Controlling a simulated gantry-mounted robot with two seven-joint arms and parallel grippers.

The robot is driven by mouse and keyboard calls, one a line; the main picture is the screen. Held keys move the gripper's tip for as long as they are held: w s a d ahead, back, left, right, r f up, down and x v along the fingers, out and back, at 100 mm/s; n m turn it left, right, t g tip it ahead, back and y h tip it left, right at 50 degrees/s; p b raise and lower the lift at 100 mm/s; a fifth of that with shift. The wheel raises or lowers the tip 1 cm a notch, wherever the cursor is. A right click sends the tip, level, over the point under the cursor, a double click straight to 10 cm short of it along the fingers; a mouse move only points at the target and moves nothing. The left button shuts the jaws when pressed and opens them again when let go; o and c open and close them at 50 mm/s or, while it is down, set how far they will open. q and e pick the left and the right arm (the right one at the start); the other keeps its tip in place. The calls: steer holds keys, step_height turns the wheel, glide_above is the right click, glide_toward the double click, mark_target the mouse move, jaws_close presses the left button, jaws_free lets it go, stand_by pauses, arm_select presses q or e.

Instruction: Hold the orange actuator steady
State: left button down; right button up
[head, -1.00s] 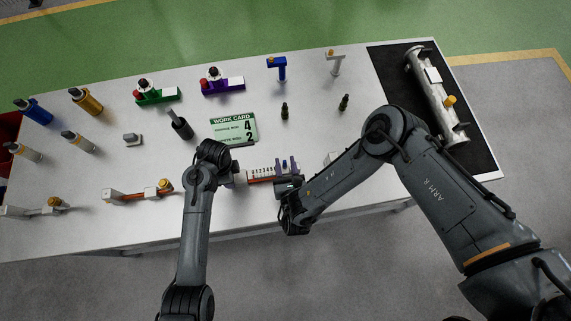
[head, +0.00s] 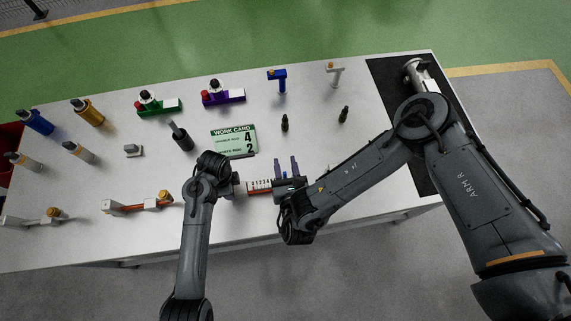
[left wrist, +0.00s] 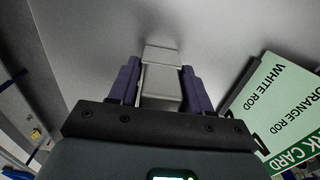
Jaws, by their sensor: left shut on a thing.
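The orange actuator (head: 259,186) lies on the white table between my arms. Its pale scale with dark numbers and an orange strip along its lower edge show in the head view. My left gripper (left wrist: 160,82) is shut, its purple fingers on both sides of a grey block (left wrist: 160,95), which appears to be the actuator's left end. My left wrist hides much of that grip in the head view. My right gripper (head: 287,166) is at the actuator's right end, its two purple fingers apart. It covers that end, and no held thing shows between its fingers.
A green work card (head: 234,141) lies just behind the actuator. A similar orange-barred unit (head: 135,205) lies to the left. Small dark pieces (head: 284,123), a blue stand (head: 279,79) and several cylinders stand farther back. A black mat (head: 384,80) lies at the right.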

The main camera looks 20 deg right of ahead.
arm_select(q)
steer(key=shift+c, duration=2.1)
jaws_free()
